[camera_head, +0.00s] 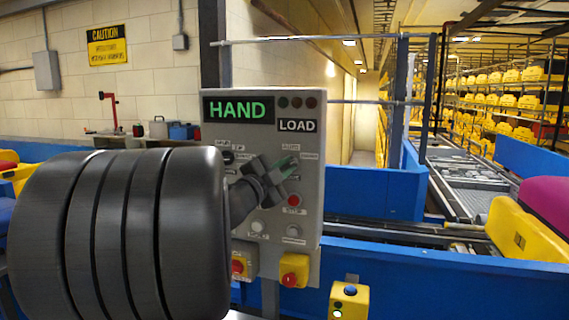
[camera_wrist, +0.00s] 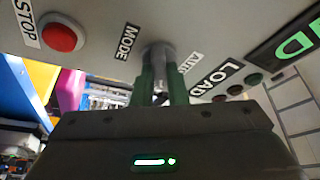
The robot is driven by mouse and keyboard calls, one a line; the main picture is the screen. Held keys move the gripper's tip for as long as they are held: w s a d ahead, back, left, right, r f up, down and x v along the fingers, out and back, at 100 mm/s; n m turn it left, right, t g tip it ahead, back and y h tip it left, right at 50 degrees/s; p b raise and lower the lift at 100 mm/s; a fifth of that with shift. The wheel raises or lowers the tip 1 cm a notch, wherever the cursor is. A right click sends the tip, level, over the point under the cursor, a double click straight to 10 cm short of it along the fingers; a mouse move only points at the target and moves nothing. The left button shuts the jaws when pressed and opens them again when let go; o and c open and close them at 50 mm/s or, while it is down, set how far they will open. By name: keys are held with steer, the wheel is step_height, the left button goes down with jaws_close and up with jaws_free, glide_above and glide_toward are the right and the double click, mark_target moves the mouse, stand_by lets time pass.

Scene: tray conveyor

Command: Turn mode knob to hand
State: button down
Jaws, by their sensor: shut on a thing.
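The grey control panel (camera_head: 305,215) stands in front of me, and its dark display (camera_head: 238,109) reads HAND in green. The mode knob (camera_wrist: 157,50) is a grey cylinder on the panel, between the MODE and AUTO labels in the wrist view. My gripper (camera_wrist: 158,88) is shut on the knob, with one green-tinted finger on each side. In the head view my gripper (camera_head: 285,172) reaches the panel below the LOAD label and hides most of the knob. The knob's pointer direction cannot be made out.
A red stop button (camera_head: 294,201) sits just below my gripper, with white buttons under it. A blue-sided conveyor (camera_head: 440,280) with yellow and magenta loads runs at right.

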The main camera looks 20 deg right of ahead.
steer(key=shift+m, duration=0.3)
steer(key=c, duration=1.4)
jaws_free()
steer(key=shift+c, duration=0.2)
steer(key=b+v, duration=0.2)
steer(key=v, duration=1.1)
steer(key=shift+s+a, duration=0.15)
steer(key=shift+a, duration=0.3)
steer(key=shift+r, duration=0.1)
